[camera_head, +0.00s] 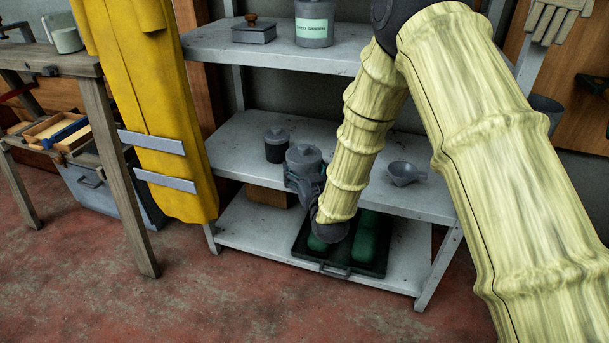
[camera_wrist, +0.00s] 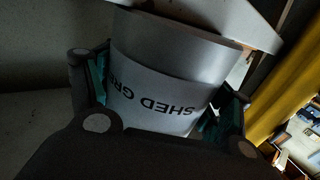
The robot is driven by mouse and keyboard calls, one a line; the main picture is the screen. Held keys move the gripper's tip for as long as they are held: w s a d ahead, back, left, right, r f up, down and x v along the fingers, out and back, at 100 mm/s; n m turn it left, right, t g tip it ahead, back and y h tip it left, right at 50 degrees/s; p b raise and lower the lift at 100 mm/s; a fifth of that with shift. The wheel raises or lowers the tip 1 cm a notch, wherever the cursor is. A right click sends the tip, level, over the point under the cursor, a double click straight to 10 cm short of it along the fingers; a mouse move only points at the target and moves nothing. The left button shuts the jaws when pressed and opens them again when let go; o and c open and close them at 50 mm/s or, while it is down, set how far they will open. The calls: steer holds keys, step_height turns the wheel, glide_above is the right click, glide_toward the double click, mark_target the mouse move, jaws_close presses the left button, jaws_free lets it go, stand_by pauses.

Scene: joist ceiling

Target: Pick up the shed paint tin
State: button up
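In the wrist view, a grey tin (camera_wrist: 185,65) with a paler label reading "SHED GRE…" upside down fills the space between the fingers of my gripper (camera_wrist: 160,105). A finger with a teal pad flanks it on each side, close to its wall; I cannot tell whether both pads touch it. In the head view, a lidded grey tin (camera_head: 303,158) stands at the front of the middle shelf, upright, with my gripper (camera_head: 304,182) at its front. My gripper partly hides its lower part. Another grey tin (camera_head: 314,30), its label ending in "GREEN", stands on the top shelf.
The metal shelf unit (camera_head: 235,150) also holds a smaller dark tin (camera_head: 276,147), a grey funnel (camera_head: 404,173) and a dark box (camera_head: 254,33). A dark tray (camera_head: 350,268) with green items lies on the bottom shelf. A yellow coat (camera_head: 150,90) hangs left, beside a wooden bench (camera_head: 95,120).

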mark_target(303, 158)
steer(key=shift+c, duration=1.4)
steer(key=shift+r+p, duration=1)
steer(key=shift+r, duration=0.9)
steer(key=s+r+p, duration=0.1)
steer(key=s+p, duration=0.2)
steer(key=s, duration=1.3)
steer(key=shift+d+p, duration=0.15)
steer(key=shift+p, duration=0.15)
